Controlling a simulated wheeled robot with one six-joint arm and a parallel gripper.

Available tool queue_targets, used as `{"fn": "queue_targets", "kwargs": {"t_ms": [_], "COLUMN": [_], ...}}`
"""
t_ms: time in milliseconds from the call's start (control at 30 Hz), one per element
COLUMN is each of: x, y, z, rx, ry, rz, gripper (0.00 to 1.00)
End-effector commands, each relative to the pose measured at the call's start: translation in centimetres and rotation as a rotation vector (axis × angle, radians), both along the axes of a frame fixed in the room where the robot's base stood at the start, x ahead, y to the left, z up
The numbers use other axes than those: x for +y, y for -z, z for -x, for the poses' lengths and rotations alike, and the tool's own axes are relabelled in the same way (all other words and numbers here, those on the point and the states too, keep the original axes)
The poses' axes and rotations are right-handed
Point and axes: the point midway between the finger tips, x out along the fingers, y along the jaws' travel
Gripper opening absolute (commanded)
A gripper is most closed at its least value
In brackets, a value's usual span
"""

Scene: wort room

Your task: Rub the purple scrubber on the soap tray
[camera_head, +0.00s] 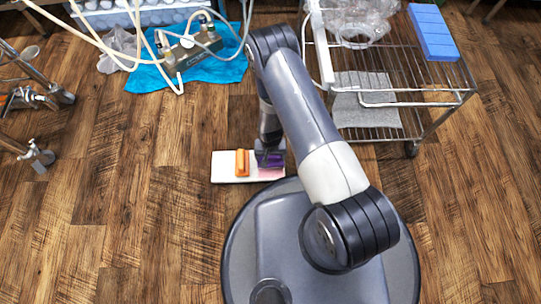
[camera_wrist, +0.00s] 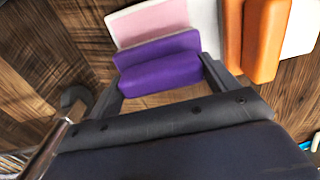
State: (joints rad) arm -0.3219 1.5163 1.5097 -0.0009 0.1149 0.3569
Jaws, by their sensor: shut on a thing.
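The purple scrubber (camera_head: 271,159) is held in my gripper (camera_head: 270,151), low over the right end of the soap tray (camera_head: 224,168). In the wrist view the scrubber (camera_wrist: 158,68) lies between the two dark fingers of my gripper (camera_wrist: 162,86), which are shut on it. The tray is a flat white slab on the floor with a pink patch, and it also shows in the wrist view (camera_wrist: 205,22). An orange scrubber (camera_head: 242,162) rests on the tray, left of the purple one. I cannot tell whether the purple scrubber touches the tray.
A wire cart (camera_head: 395,98) on casters stands at the right, with a blue block (camera_head: 432,32) on top. A blue cloth (camera_head: 215,70) with hoses and a grey device lies at the back. Metal legs (camera_head: 38,158) stand at the left. The wooden floor around the tray's left is clear.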

Motion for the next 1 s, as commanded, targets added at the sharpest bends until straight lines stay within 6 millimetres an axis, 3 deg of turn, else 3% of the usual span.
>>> {"fn": "queue_targets", "kwargs": {"t_ms": [633, 1000], "x": [0.0, 0.0], "y": [-5.6, -6.0], "z": [0.0, 0.0], "rx": [0.001, 0.001], "ry": [0.000, 0.000], "rz": [0.000, 0.000], "gripper": [0.63, 0.63]}}
